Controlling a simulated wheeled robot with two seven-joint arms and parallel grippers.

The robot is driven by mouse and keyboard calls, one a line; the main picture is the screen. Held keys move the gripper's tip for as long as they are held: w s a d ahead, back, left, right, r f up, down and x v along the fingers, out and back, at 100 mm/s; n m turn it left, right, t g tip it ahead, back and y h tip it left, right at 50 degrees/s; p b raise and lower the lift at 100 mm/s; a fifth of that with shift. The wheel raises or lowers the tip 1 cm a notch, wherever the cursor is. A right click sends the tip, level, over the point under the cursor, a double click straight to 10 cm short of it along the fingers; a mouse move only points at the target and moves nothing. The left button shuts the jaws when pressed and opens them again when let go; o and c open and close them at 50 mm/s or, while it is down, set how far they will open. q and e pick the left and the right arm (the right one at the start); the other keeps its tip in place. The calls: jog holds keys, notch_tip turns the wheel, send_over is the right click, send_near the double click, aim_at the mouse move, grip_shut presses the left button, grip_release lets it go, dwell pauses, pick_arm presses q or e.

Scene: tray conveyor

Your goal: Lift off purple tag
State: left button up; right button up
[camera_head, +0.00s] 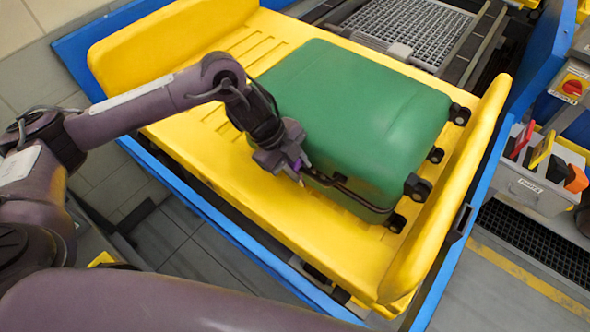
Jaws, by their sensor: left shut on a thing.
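A green suitcase (358,100) lies on its broad side in a yellow tray (215,150), with its dark wheels toward the right. A dark handle (345,190) runs along its near side. My left gripper (293,170) is at the near side of the suitcase, by the left end of that handle. It is shut on a small purple tag (299,165), of which only a sliver shows between the fingers. The rest of the tag is hidden by the gripper. My right gripper is out of view.
The yellow tray has raised ends and sits in a blue conveyor frame (215,221). A grey bin (534,190) with several coloured items stands at the right, below a red switch (572,87). A grey mesh tray (415,28) lies behind the suitcase.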

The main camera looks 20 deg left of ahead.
pick_arm(q)
jog(key=shift+r, duration=0.1)
jog(key=r, duration=0.2)
jog(key=s+r+b, duration=0.1)
jog(key=r, duration=0.3)
jog(key=shift+s+a+r+b, duration=0.2)
jog(key=shift+s+a+b, duration=0.1)
jog(key=shift+b, duration=0.05)
jog(key=s+a+b, duration=0.3)
jog(key=a+b, duration=0.1)
jog(key=a, duration=0.9)
jog(key=shift+s+a+b, duration=0.15)
jog(key=shift+a+b, duration=0.15)
jog(key=shift+a, duration=0.05)
jog(key=shift+r, duration=0.15)
notch_tip(320, 180, up, 6)
jog(key=p, duration=0.7)
jog(key=shift+r, duration=0.2)
jog(key=shift+d, duration=0.1)
